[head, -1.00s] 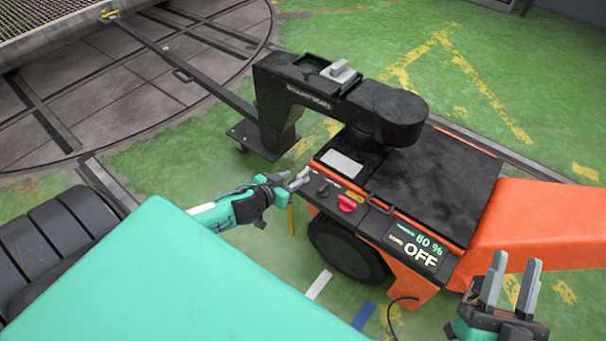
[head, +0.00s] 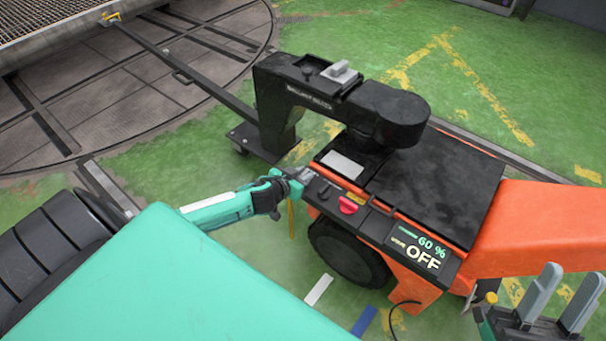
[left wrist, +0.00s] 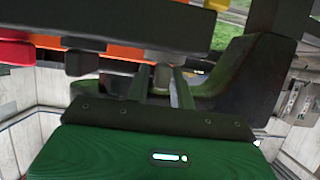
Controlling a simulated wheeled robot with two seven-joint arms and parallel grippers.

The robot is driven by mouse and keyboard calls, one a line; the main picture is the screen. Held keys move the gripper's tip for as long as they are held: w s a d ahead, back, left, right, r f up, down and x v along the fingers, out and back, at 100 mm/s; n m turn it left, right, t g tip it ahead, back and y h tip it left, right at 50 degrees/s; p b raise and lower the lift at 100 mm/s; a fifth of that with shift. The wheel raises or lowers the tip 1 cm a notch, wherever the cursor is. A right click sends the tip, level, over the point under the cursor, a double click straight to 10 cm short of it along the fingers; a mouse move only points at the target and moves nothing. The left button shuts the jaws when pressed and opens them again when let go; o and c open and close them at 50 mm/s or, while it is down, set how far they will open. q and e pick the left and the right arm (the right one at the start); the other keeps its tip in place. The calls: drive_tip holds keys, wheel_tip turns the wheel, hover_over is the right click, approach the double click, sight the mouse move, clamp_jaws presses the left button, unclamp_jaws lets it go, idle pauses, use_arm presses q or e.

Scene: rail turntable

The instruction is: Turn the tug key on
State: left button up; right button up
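The tug (head: 440,185) is orange and black. My left gripper (head: 304,176) is at the left end of the control panel and covers that part in the head view. In the left wrist view its two fingers (left wrist: 161,88) stand apart, one on each side of a small grey-beige knob (left wrist: 162,76), which appears to be the key. A narrow gap seems to show, so a grip is not evident. My right gripper (head: 547,300) is open and empty at the lower right.
A red knob (head: 348,206) sits on the panel close to my left gripper; it also shows in the left wrist view (left wrist: 15,50). A dark knob (left wrist: 80,62) lies between. The black tow arm (head: 340,100) rises behind.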

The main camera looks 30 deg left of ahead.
use_arm(q)
clamp_jaws()
